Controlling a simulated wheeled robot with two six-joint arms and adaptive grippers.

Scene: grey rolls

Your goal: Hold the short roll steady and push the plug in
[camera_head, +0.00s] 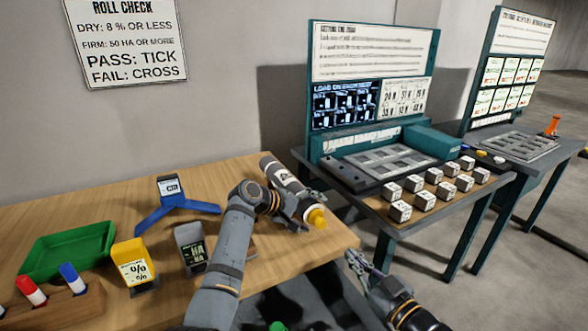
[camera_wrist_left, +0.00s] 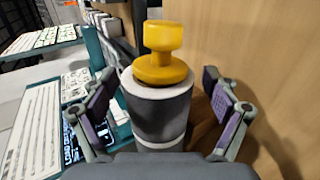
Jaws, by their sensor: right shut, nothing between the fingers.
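The short grey roll (camera_head: 279,172) lies near the right end of the wooden table, with a yellow plug (camera_head: 317,216) at its near end. In the left wrist view the roll (camera_wrist_left: 160,115) stands between the fingers, and the plug (camera_wrist_left: 162,55) rests its wide flange on the roll's end. How deep the plug sits is hidden. My left gripper (camera_head: 303,206) is open around the roll; its fingers (camera_wrist_left: 160,105) show small gaps on both sides. My right gripper (camera_head: 362,264) is shut and empty, below and right of the plug, off the table's front edge.
A blue stand (camera_head: 176,214), a yellow meter (camera_head: 135,262), a grey meter (camera_head: 189,245) and a green tray (camera_head: 67,248) are on the table's left. A marker holder (camera_head: 60,305) is at front left. A second table (camera_head: 372,207) with several white blocks stands close right.

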